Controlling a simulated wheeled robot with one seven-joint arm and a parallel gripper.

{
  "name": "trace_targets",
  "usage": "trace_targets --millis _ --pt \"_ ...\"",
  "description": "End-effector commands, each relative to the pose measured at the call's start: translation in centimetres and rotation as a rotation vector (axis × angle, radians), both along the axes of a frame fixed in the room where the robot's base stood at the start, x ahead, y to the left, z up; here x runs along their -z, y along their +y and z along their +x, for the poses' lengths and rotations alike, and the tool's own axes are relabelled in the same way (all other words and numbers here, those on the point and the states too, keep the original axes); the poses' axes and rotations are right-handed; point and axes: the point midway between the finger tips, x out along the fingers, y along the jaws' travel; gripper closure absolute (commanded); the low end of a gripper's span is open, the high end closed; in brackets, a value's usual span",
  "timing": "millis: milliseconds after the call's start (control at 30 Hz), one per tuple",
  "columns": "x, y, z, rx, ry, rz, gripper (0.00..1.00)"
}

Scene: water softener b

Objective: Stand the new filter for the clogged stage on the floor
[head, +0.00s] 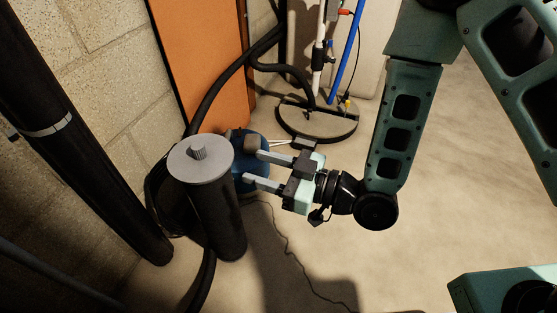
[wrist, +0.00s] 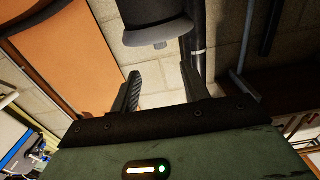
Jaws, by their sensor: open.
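A dark cylindrical filter (head: 222,215) with a light grey disc cap and a small ribbed knob stands upright on the floor in the head view. Its capped end and knob also show at the top of the wrist view (wrist: 158,32). My gripper (head: 252,167) is open and empty, just right of the filter, with both fingers pointing toward it. A small gap shows between the fingertips and the filter. In the wrist view the two fingers (wrist: 162,80) are spread apart, with the filter beyond them. I cannot tell which stage is clogged.
A thick black pipe (head: 80,150) leans along the block wall at left. An orange panel (head: 200,60), black hoses and a blue object (head: 250,178) are behind the filter. A thin cable crosses the floor. The floor (head: 400,250) at right is mostly clear.

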Motion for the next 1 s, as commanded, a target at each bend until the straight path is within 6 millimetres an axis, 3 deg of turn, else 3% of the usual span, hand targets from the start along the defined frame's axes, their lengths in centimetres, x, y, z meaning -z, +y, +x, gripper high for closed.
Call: trace_targets --millis 267,433,533,767,867,1000 --pt "0.0 0.2 0.1 -0.008 0.002 -0.046 0.54" --pt "0.3 0.4 0.9 -0.016 0.047 -0.272 0.54" --pt "0.4 -0.4 1.2 0.006 0.107 -0.446 0.54" --pt "-1.0 -5.0 0.2 0.128 0.317 -0.791 0.54" --pt "-2.3 -7.6 -1.5 0.195 0.438 -0.911 0.54" --pt "-4.5 -11.1 -5.1 0.282 0.625 -1.046 0.54"
